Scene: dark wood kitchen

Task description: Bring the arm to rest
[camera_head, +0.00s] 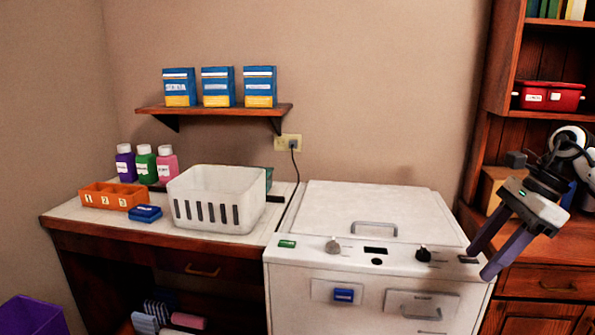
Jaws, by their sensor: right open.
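My right arm comes in from the right edge, and its gripper (482,264) hangs tilted down and to the left. Its two dark fingers are apart, with nothing between them. The fingertips show in front of the right end of the white machine (365,208); whether they touch it I cannot tell. My left gripper is not in view.
A white basket (218,200), an orange tray (113,196), a blue box (145,213) and bottles (146,164) stand on the left counter. Blue boxes sit on the wall shelf (214,109). A wooden cabinet (499,60) with a red container (549,96) stands at right.

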